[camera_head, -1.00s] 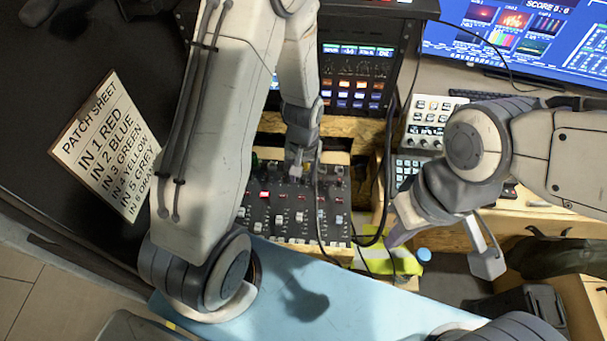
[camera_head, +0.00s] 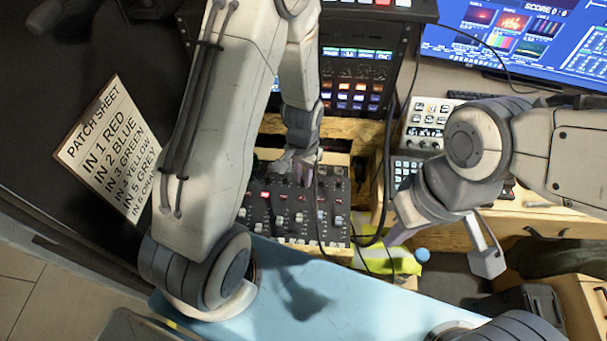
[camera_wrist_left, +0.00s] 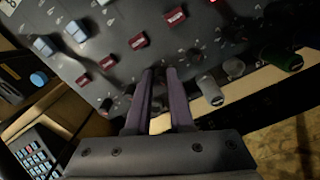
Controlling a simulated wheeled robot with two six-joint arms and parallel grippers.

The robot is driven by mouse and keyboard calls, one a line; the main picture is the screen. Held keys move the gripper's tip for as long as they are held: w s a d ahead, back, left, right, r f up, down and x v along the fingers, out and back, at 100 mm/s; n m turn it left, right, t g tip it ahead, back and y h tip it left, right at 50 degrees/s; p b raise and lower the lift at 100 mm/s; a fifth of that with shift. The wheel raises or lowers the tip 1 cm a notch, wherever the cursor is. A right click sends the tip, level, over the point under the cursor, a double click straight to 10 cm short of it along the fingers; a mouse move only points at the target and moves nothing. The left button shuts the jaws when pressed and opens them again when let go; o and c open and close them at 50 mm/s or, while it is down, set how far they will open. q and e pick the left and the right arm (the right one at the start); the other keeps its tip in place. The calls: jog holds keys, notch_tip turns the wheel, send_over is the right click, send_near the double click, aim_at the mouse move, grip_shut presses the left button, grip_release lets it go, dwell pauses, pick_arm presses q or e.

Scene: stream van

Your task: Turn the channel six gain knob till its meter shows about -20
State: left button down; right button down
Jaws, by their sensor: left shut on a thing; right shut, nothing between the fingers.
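The mixer (camera_head: 296,228) is a dark panel with rows of knobs, buttons and faders, in a wooden-edged mount at the centre. My left gripper (camera_head: 296,168) is over its upper edge, fingers pointing down at the panel. In the left wrist view the purple fingers (camera_wrist_left: 160,72) are nearly together, shut on a small knob that they mostly hide; I cannot read its channel. Grey knobs (camera_wrist_left: 210,90) and a green knob (camera_wrist_left: 290,62) stand to their right. Lit meter screens (camera_head: 356,53) show on the rack, too small to read. My right gripper (camera_head: 398,234) is shut and empty, right of the mixer.
Black cables (camera_head: 372,238) loop along the mixer's right side. A patch sheet (camera_head: 108,150) lies at left, a small grey console (camera_head: 427,118) and keypad (camera_head: 408,170) at right. A monitor (camera_head: 535,40) stands behind. The light blue surface (camera_head: 330,300) in front is mostly clear.

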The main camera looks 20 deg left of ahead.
aim_at(303, 179)
pick_arm(q)
jog(key=c, duration=0.8)
grip_release()
notch_tip(303, 179, up, 11)
jog(key=shift+f, duration=0.2)
jog(key=s+d+r+m, duration=0.1)
jog(key=s+d+r, duration=0.2)
jog(key=s, duration=0.3)
jog(key=s+d+r+m, duration=0.2)
jog(key=s+d+r, duration=0.2)
jog(key=s+d, duration=0.1)
jog(key=s+d+r+m+h, duration=0.1)
jog(key=s+d+r+m, duration=0.1)
jog(key=s+d+r, duration=0.2)
jog(key=shift+s+d, duration=0.15)
jog(key=shift+s, duration=0.7)
jog(key=shift+s+d, duration=0.1)
jog(key=shift+s, duration=0.7)
